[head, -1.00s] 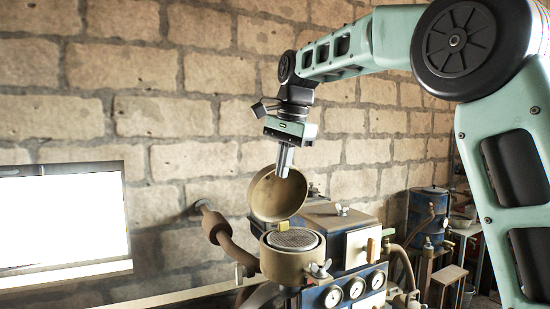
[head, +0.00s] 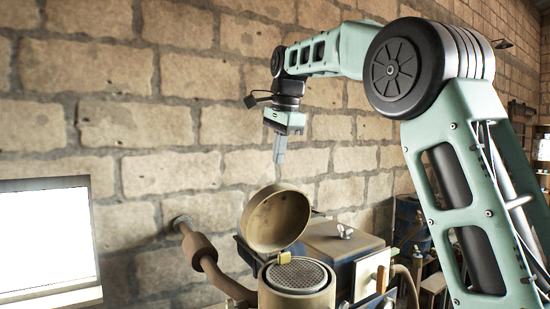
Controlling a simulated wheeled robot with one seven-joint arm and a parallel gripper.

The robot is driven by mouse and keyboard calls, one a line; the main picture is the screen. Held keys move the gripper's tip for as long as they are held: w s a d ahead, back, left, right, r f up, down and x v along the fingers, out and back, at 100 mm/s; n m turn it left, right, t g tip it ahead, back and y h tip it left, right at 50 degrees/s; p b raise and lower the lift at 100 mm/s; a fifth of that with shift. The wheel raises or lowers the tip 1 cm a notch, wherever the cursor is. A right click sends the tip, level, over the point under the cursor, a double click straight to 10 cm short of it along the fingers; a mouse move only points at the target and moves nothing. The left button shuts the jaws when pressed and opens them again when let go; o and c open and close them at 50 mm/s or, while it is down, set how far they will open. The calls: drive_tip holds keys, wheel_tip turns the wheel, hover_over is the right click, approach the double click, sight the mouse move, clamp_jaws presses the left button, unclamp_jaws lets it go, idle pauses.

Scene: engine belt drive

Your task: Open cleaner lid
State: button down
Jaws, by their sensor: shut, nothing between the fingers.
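The cleaner is a round tan canister (head: 297,297) with a perforated round screen (head: 297,274) showing in its top. Its round lid (head: 275,219) stands open, tilted up and back above the canister, with its hollow inside facing the camera. A small yellow latch piece (head: 284,257) sits at the canister's rim by the lid's lower edge. My gripper (head: 279,160) points down with its fingers shut and empty. In the picture its fingertips are above the lid, with a gap between them and the lid's upper edge.
A tan-topped box (head: 335,241) with a wing nut stands right of the canister. A brown pipe (head: 198,250) runs from the stone wall on the left. A bright window or screen (head: 45,240) is at far left. The wall (head: 170,120) behind is bare.

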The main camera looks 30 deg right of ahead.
drive_tip(key=p, duration=0.2)
hover_over(274, 207)
drive_tip(key=x, duration=0.5)
drive_tip(key=s+x, duration=0.1)
drive_tip(key=x, duration=0.2)
drive_tip(key=shift+d, duration=0.3)
